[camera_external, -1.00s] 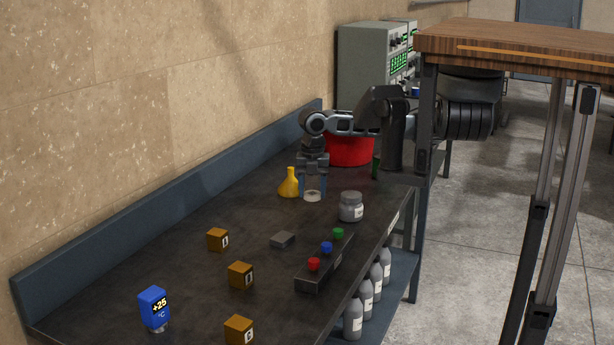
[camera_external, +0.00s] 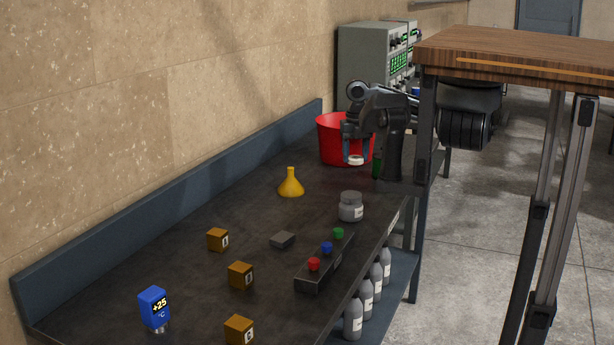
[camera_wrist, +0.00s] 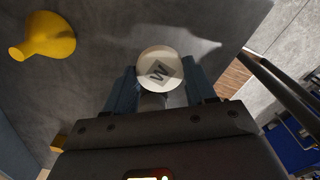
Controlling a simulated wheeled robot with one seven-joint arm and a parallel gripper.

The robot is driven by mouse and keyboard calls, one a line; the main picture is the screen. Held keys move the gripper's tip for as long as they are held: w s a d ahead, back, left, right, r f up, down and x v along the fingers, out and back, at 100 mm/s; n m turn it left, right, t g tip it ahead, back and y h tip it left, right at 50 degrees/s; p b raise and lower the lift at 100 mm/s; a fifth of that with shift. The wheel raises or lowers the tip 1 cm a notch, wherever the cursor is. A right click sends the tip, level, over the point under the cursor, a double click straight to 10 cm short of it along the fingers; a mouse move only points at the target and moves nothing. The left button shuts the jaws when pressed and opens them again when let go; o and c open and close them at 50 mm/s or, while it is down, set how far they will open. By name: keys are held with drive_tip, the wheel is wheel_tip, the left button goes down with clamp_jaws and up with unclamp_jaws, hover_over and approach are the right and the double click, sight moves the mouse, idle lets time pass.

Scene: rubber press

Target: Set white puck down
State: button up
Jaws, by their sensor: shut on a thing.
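The white puck (camera_wrist: 160,70) sits between the fingertips of my gripper (camera_wrist: 158,88) in the wrist view, with a dark "W" mark on its face. In the external view the white puck (camera_external: 355,160) shows at the lower end of my gripper (camera_external: 354,155), in front of the red bucket. My gripper is shut on it, pointing down. The puck appears held above the dark bench (camera_external: 200,270), though the exact height is hard to tell.
A red bucket (camera_external: 328,138) stands behind my gripper. A yellow funnel (camera_external: 290,185) and a grey jar (camera_external: 350,207) stand nearer.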

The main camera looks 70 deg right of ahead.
drive_tip(key=s+d+n, duration=0.2)
drive_tip(key=d, duration=0.7)
hover_over(335, 188)
drive_tip(key=shift+n, duration=0.3)
wheel_tip(335, 188, down, 7)
drive_tip(key=shift+d+r, duration=0.1)
drive_tip(key=shift+r, duration=0.05)
drive_tip(key=shift+f+p, duration=0.4)
drive_tip(key=shift+f, duration=1.65)
drive_tip(key=shift+f, duration=0.15)
drive_tip(key=o, duration=1)
drive_tip(key=shift+o, duration=0.2)
wheel_tip(335, 188, up, 12)
drive_tip(key=shift+r+b, duration=0.2)
drive_tip(key=shift+b, duration=0.1)
